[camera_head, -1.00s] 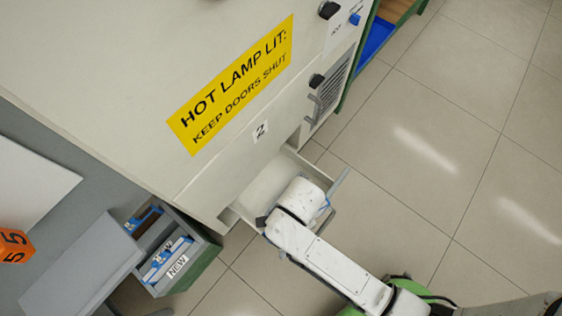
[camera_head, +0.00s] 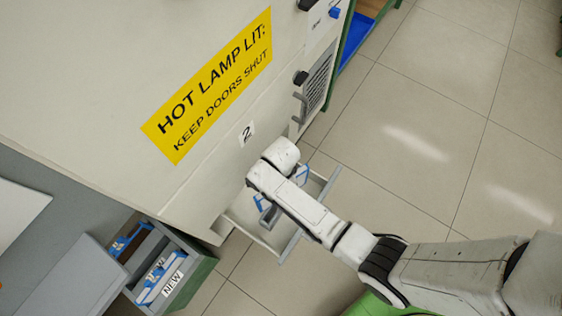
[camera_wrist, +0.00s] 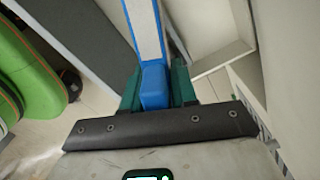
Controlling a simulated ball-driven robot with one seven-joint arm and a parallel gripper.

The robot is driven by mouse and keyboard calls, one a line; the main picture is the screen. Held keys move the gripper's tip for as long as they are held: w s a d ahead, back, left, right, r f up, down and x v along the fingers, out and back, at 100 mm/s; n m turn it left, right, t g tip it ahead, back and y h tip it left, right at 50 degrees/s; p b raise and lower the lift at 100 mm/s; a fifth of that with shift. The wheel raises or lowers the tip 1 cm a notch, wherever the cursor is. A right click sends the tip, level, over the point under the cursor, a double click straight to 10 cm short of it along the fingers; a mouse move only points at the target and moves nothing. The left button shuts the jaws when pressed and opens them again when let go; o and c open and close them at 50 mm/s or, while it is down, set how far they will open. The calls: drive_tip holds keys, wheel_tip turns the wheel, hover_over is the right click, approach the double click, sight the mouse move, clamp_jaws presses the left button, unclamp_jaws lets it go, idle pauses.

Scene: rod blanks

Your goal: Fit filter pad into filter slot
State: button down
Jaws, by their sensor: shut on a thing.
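My gripper (camera_wrist: 156,88) is shut on the blue tab of a filter pad (camera_wrist: 146,27). The pad has a white face with blue edges and reaches away from the fingers, past the top of the wrist view. In the head view my gripper (camera_head: 268,212) is over the open drawer (camera_head: 318,200) under the label 2, and my arm covers much of it. Bits of blue show beside the arm there. The drawer's pale wall (camera_wrist: 222,58) is to the right of the pad in the wrist view. I cannot make out the filter slot.
The white cabinet (camera_head: 100,90) carries a yellow hot-lamp sign (camera_head: 210,85). A bin marked NEW (camera_head: 195,272) with blue-and-white pieces stands at the lower left. A vent grille (camera_head: 316,88) is right of the drawer. The tiled floor (camera_head: 440,120) to the right is clear.

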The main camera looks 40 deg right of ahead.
drive_tip(key=shift+w+d+f+b, duration=0.15)
drive_tip(key=shift+f+b, duration=0.3)
drive_tip(key=shift+f, duration=1.25)
drive_tip(key=shift+f+b, duration=0.3)
drive_tip(key=shift+f, duration=0.35)
drive_tip(key=c, duration=0.9)
unclamp_jaws()
wheel_tip(320, 180, up, 13)
drive_tip(key=p, duration=0.3)
drive_tip(key=shift+r+p, duration=0.15)
drive_tip(key=shift+p, duration=0.25)
